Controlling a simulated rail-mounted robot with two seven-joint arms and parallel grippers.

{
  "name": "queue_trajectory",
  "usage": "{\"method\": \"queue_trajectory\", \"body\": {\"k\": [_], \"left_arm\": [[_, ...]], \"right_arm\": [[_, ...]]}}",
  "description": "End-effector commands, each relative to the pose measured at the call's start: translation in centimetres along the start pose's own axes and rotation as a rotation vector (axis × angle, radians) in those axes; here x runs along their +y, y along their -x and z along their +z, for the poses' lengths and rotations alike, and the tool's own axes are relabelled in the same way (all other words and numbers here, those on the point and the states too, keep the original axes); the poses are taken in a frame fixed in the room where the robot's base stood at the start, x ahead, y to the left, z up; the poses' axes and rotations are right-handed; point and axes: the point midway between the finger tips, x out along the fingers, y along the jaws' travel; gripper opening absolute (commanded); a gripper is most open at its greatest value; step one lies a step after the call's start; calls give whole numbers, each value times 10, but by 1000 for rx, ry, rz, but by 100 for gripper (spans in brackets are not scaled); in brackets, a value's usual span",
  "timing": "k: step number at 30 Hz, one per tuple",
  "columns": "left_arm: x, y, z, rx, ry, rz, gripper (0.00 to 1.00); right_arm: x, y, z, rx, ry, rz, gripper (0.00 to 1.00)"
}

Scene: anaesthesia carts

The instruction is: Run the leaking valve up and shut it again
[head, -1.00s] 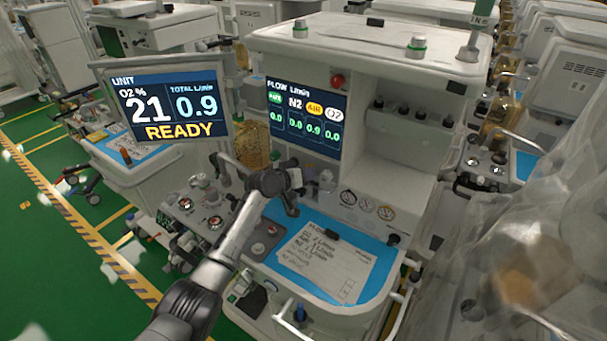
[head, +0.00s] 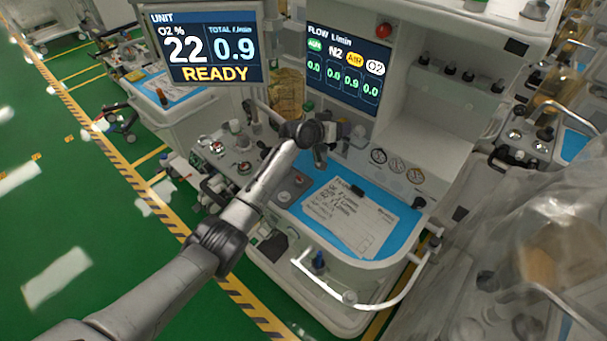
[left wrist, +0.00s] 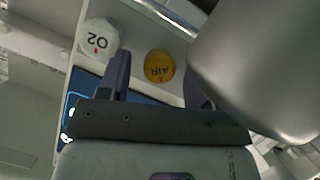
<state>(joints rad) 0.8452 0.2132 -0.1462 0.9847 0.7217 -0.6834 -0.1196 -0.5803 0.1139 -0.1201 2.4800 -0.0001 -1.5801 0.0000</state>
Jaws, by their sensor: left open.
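The flow screen (head: 345,69) reads 0.9 under AIR and 0.0 in the other columns. The unit screen (head: 205,46) reads O2 22 %, total 0.9, READY. In the left wrist view a yellow AIR knob (left wrist: 159,66) shows between the fingers of my open left gripper (left wrist: 156,72); I cannot tell whether they touch it. A white O2 knob (left wrist: 97,38) is outside the fingers, to the left. In the head view my left gripper (head: 321,146) is below the flow screen and hides most of the knobs there. My right gripper is out of view.
A handwritten card (head: 350,216) lies on the cart's blue work mat (head: 398,232). Small gauges (head: 396,165) are right of my gripper. A white rail (head: 340,292) curves round the cart's front. Clear plastic sheeting (head: 540,245) hangs at right. Green floor (head: 70,220) is open at left.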

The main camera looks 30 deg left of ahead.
Motion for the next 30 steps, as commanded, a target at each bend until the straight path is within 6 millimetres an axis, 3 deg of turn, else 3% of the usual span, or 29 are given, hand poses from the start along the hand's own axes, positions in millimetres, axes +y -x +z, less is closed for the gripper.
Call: {"method": "queue_trajectory", "body": {"k": [5,11,13,30], "left_arm": [[0,0,1,1,-205,-84,59],[-1,-3,7,4,-458,-189,59],[4,12,-1,2,-466,-193,59],[22,111,4,2,-460,-191,59]], "right_arm": [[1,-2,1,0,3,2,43],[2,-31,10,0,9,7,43],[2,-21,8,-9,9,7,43],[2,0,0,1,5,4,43]]}}
